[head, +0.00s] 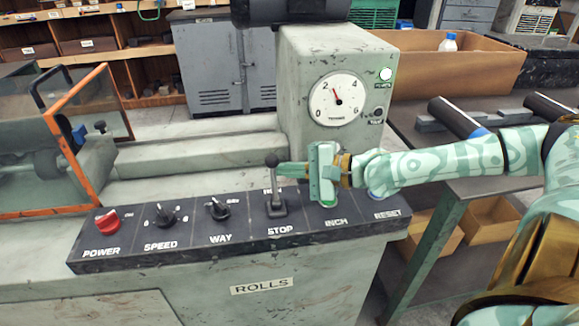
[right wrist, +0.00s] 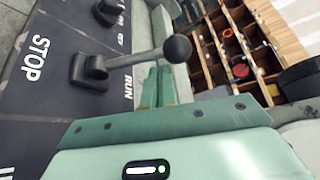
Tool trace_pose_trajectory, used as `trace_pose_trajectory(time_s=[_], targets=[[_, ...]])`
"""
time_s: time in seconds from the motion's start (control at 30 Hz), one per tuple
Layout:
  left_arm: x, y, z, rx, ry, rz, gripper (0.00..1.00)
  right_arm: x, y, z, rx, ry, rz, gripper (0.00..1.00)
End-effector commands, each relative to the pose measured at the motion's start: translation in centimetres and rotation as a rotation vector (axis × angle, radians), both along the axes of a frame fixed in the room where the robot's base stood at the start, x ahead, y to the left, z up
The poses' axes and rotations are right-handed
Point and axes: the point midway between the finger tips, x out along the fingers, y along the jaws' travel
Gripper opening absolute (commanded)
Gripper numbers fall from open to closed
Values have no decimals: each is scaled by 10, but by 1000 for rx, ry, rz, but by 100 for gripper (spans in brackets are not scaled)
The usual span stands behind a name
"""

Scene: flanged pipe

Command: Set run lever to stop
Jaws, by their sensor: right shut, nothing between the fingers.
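The run lever (head: 273,180) stands on the console's sloped panel, a grey shaft with a dark ball knob. It leans toward the RUN side, away from the STOP label (head: 280,230). In the right wrist view the lever (right wrist: 135,59) crosses the picture, its ball knob near the top centre. My right gripper (head: 285,169) is shut and empty, its fingertips at the upper shaft just below the knob. In the right wrist view the shut fingers (right wrist: 158,85) lie close beside the shaft; I cannot tell whether they touch. My left gripper is not in view.
The panel also carries a red power knob (head: 107,219), a speed knob (head: 165,215) and a way knob (head: 218,208). A gauge housing (head: 300,80) rises behind the lever. An orange-framed guard (head: 75,145) stands at left, a side table with dark bars at right.

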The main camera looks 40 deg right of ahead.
Motion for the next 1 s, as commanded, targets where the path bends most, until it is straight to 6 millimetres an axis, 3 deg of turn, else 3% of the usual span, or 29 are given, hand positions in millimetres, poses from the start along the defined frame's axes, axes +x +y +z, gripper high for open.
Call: trace_pose_trajectory(time_s=[1.0], targets=[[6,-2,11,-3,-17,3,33,-5,5,4,-40,-65,0,0]])
